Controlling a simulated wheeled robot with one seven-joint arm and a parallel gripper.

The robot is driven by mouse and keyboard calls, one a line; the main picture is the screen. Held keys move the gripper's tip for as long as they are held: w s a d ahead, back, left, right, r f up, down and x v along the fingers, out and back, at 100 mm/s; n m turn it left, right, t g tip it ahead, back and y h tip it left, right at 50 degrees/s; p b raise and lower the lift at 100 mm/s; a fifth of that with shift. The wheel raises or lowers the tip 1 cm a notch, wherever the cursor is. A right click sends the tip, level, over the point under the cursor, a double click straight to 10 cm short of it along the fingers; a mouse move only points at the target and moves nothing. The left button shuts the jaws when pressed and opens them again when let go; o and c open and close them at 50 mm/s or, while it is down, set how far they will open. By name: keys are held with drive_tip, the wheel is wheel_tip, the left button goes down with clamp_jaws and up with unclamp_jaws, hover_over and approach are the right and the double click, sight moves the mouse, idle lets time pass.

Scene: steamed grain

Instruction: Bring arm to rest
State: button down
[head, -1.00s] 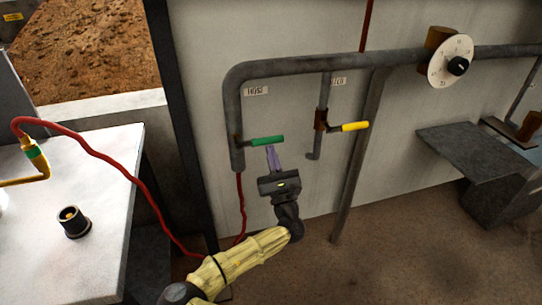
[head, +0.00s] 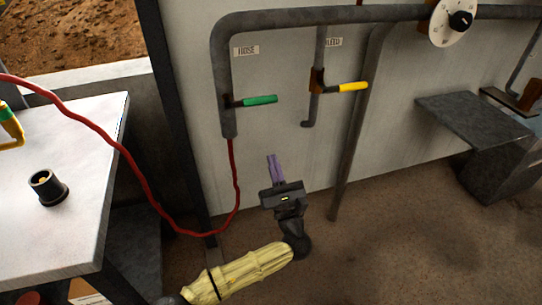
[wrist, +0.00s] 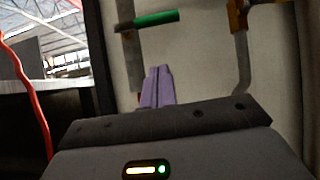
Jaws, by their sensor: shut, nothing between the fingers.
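My gripper (head: 273,160) has purple fingers that are shut together with nothing between them. It points up in front of the white wall panel, below and apart from the green valve handle (head: 260,100). In the wrist view, the shut fingers (wrist: 158,72) show below the green handle (wrist: 156,19). My pale yellow arm reaches up from the bottom of the head view. The green handle sits on the pipe labelled HOSE and lies about level. A yellow valve handle (head: 352,87) sits on the pipe to its right.
A white table (head: 85,165) stands at left with a black round fitting (head: 47,187) on it. A red hose (head: 140,175) hangs from the table to the pipe, left of my gripper. A grey post (head: 352,150) and shelf (head: 478,120) stand right. Floor between is clear.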

drive_tip(key=shift+s+f, duration=0.1)
drive_tip(key=shift+s, duration=0.1)
idle(0.3)
